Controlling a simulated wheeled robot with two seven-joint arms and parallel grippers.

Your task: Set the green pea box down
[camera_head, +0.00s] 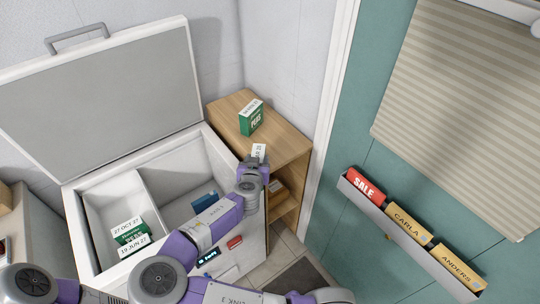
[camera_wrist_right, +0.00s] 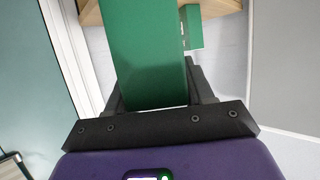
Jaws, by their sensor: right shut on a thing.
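My right gripper (camera_head: 255,163) is shut on a green box (camera_wrist_right: 150,55) at the near edge of the wooden shelf unit's top. In the head view only the box's white-labelled top (camera_head: 258,152) shows; my gripper hides the rest. In the right wrist view its plain green side fills the space between the fingers. I cannot tell whether its base touches the wood. Another green box marked PEAS (camera_head: 251,119) stands on the wooden top (camera_head: 284,142), farther back; a green box beyond the held one (camera_wrist_right: 193,27) also shows in the wrist view. My left gripper is out of view.
The white chest freezer (camera_head: 72,219) stands open at left, its lid (camera_head: 105,95) raised. Labelled boxes (camera_head: 130,235) lie in its left compartment, a blue box (camera_head: 204,201) in the right. A wall rack (camera_head: 415,247) with SALE, CARLA and ANDERS items hangs at right. The shelf top's right part is bare.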

